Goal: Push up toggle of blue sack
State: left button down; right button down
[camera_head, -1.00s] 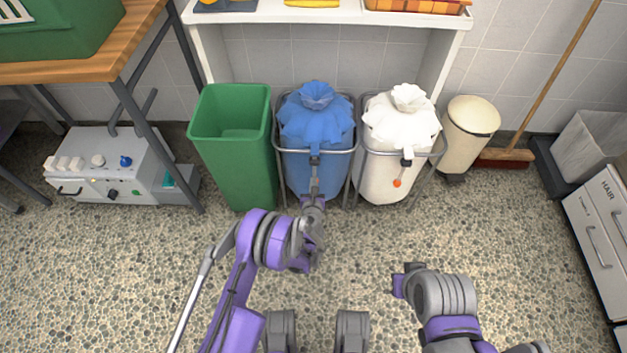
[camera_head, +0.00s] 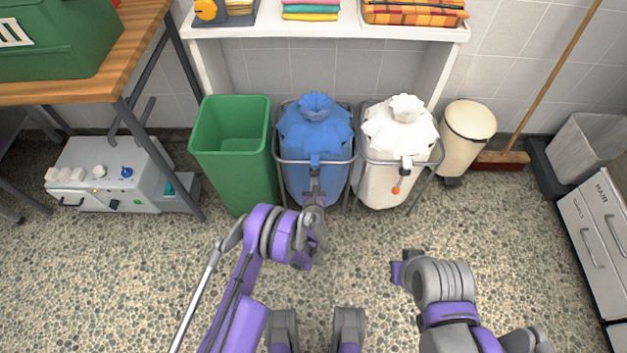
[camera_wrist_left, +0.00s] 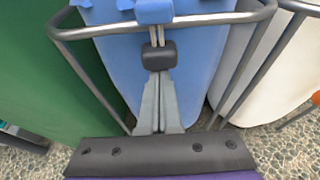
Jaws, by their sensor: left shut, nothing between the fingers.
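The blue sack (camera_head: 314,132) hangs gathered at its neck in a metal-framed stand, between the green bin and the white sack. At its front, a blue block (camera_wrist_left: 155,12) and a dark rounded block (camera_wrist_left: 158,55) below it are joined by short pale cords. I cannot tell for sure which block is the toggle. My left gripper (camera_head: 315,188) is in front of the sack, its closed fingers (camera_wrist_left: 158,76) pointing up just below the dark block. Contact is unclear. Nothing is between the fingers. My right arm is low at right; its fingers do not show.
The green bin (camera_head: 238,185) stands left of the sack, and the white sack (camera_head: 399,130) in its stand is close on the right. The stand's metal rim (camera_wrist_left: 90,31) runs around the blue sack. A cream pedal bin (camera_head: 465,142) is farther right. The floor in front is open.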

dwell(0.4)
pick_arm(q)
jog(key=shift+r+b, duration=0.45)
jog(key=shift+r, duration=0.35)
jog(key=shift+f, duration=0.1)
notch_tip(320, 180, down, 4)
jog(key=b, duration=0.4)
jog(key=b+v, duration=0.4)
jog(key=v, duration=0.6)
jog(key=shift+w, duration=0.1)
